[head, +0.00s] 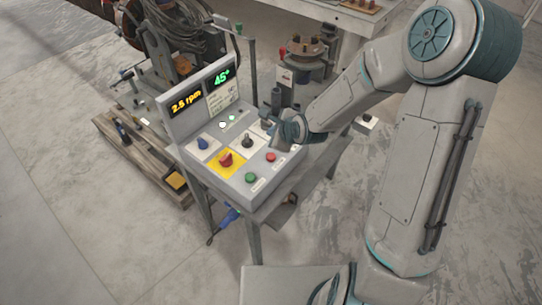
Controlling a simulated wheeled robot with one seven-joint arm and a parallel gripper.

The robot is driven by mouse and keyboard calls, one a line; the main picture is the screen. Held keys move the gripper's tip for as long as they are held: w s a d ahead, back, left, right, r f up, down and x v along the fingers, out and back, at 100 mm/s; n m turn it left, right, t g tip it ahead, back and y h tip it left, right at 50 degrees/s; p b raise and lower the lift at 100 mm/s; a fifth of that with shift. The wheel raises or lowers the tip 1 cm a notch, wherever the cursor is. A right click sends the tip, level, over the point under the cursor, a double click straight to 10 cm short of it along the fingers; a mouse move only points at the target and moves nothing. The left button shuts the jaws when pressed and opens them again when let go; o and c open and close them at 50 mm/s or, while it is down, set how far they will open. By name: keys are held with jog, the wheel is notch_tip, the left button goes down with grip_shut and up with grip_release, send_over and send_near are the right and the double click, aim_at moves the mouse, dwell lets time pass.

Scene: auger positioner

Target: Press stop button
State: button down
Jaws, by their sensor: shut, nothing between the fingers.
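The control console (236,187) has a sloping panel with buttons and knobs. A small red button (270,157) sits on its right part, and a green button (250,177) sits nearer its front edge. Small labels beside them are too small to read. A larger red knob (226,160) stands on a yellow plate at the left of the panel. My gripper (268,122) is shut and empty at the back right of the panel, behind the red button and apart from it. Its fingertips are small and hard to make out.
A black knob (247,141) and a blue knob (203,143) rise from the panel. The display (205,98) stands at its back, reading 2.5 rpm and 45°. Machinery with a cable coil is behind, and a wooden pallet (135,150) lies left. Floor at front left is clear.

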jog(key=b, duration=0.6)
send_over(273, 158)
notch_tip(273, 158, down, 7)
jog(key=shift+r, duration=0.1)
jog(key=shift+f+b, duration=0.7)
jog(key=shift+f, duration=0.1)
dwell(1.0)
jog(key=shift+f, duration=0.45)
jog(key=shift+f+b, duration=0.45)
jog(key=shift+b, duration=0.1)
dwell(0.6)
jog(key=shift+r, duration=0.1)
jog(key=shift+r+p, duration=0.85)
jog(key=shift+p, duration=0.05)
